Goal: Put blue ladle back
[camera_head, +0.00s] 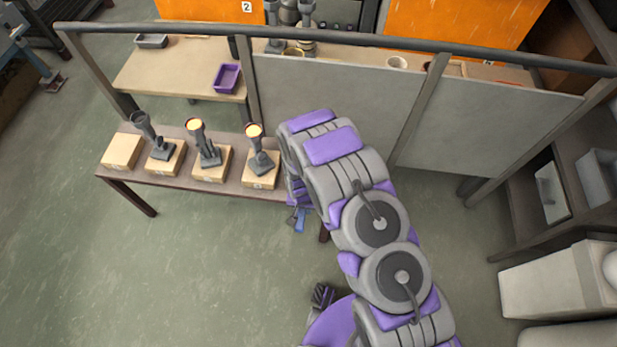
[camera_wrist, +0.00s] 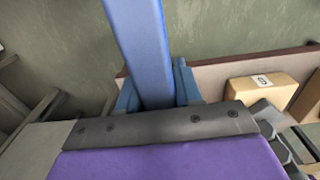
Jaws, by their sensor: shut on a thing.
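My gripper (camera_wrist: 157,92) is shut on the blue ladle (camera_wrist: 142,40), whose long flat blue shaft runs up and out of the top of the wrist view. The ladle's bowl is not in that view. In the head view my arm hides most of the gripper; a small blue piece (camera_head: 300,222) shows below it, off the near right end of the low bench (camera_head: 178,183). I cannot tell which part of the ladle that piece is, or whether it is a finger.
The leftmost block (camera_head: 121,151) is bare. A railing (camera_head: 330,35) with grey panels stands behind. A purple tray (camera_head: 227,78) lies beyond it. Floor at left is clear.

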